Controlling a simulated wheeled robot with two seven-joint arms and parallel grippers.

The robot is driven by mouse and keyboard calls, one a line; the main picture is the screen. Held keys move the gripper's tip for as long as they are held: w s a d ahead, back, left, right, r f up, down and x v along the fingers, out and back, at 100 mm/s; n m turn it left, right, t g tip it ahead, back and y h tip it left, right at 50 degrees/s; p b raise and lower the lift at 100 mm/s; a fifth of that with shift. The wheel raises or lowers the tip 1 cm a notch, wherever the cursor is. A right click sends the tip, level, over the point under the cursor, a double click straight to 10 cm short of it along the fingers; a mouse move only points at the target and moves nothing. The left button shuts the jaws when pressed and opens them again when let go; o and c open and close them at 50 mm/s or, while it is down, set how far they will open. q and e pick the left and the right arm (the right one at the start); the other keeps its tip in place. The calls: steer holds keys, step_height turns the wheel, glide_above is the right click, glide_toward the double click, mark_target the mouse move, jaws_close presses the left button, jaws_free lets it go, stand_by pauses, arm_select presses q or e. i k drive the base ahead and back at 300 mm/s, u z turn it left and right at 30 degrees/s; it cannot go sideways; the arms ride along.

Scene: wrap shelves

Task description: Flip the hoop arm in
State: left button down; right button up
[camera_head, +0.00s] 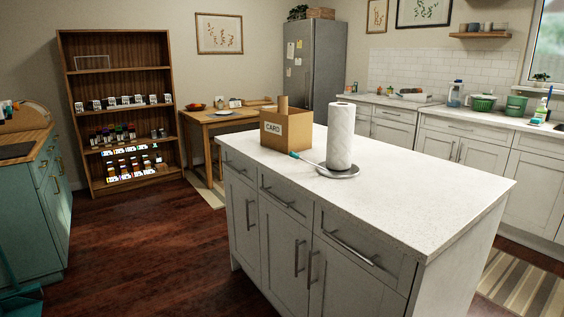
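A tall brown wooden shelf unit (165,105) stands against the back wall at the left. A thin pale rectangular wire frame (92,56) shows at the left of its top compartment. It looks like the hoop arm, but it is too small and far away to tell how it is hinged or which way it is folded. Neither of my grippers is in view.
A white island (420,190) fills the middle and right, holding a cardboard box (286,130) and a paper roll (340,135). A teal cabinet (40,215) stands at the left. The dark wood floor (150,240) between them is mostly clear, leading to the shelf unit.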

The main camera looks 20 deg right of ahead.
mark_target(293, 154)
steer(key=u, duration=0.05)
steer(key=i, duration=1.1)
steer(key=z, duration=0.95)
steer(key=i, duration=0.7)
steer(key=z, duration=0.55)
